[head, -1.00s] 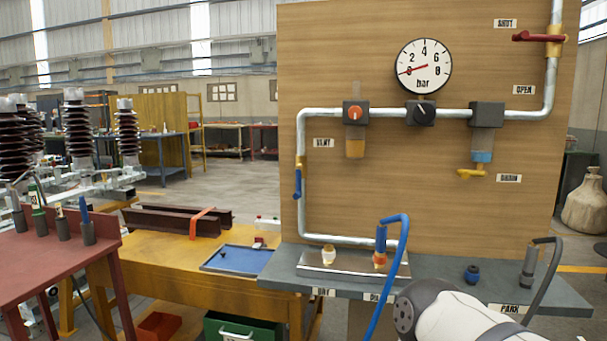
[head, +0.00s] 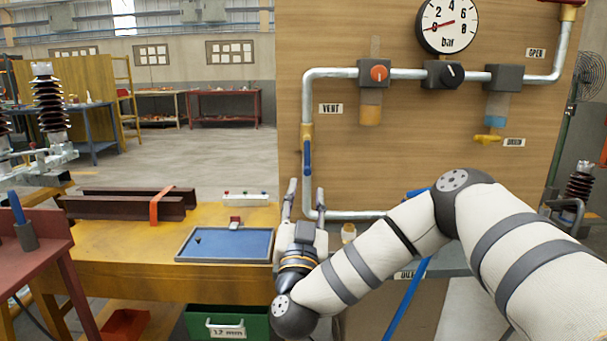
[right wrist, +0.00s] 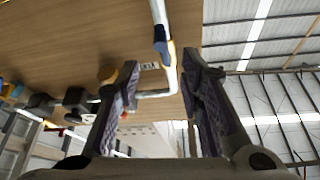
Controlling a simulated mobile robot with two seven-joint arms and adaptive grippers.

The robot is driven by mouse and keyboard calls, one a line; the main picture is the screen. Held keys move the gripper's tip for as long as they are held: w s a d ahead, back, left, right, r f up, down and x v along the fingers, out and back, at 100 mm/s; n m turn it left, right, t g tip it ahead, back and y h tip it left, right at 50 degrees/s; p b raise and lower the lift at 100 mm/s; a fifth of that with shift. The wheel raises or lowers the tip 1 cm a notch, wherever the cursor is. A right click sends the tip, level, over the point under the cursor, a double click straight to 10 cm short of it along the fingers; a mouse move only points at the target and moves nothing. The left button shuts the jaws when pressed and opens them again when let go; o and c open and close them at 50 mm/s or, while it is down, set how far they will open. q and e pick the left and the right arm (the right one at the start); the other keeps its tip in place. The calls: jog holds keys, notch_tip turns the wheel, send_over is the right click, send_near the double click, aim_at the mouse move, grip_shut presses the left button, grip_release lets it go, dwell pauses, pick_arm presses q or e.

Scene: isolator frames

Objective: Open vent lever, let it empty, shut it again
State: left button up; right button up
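The vent lever (head: 307,157) is a blue handle on a yellow valve body (head: 307,132), on the left vertical pipe beside the VENT label (head: 331,109). It hangs down along the pipe. My right gripper (head: 305,193) is open and empty, fingers pointing up, just below the lever in the head view. In the right wrist view the blue lever (right wrist: 161,44) shows in the gap between the spread fingers (right wrist: 162,80), beyond their tips; I see no contact. The pressure gauge (head: 447,24) has its red needle toward the lower left, near 0. My left gripper is out of view.
A blue tray (head: 225,259) and dark beams (head: 125,204) lie on the yellow bench, left of the panel (head: 390,150). The grey shelf (head: 455,262) is partly hidden behind my right arm. A yellow drain valve (head: 487,138) sits right. Space left of the lever is open.

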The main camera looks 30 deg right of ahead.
aim_at(307, 176)
jog(key=x, duration=0.8)
jog(key=shift+w+d+f+b, duration=0.25)
jog(key=shift+w+b, duration=0.1)
jog(key=shift+w, duration=0.1)
grip_shut()
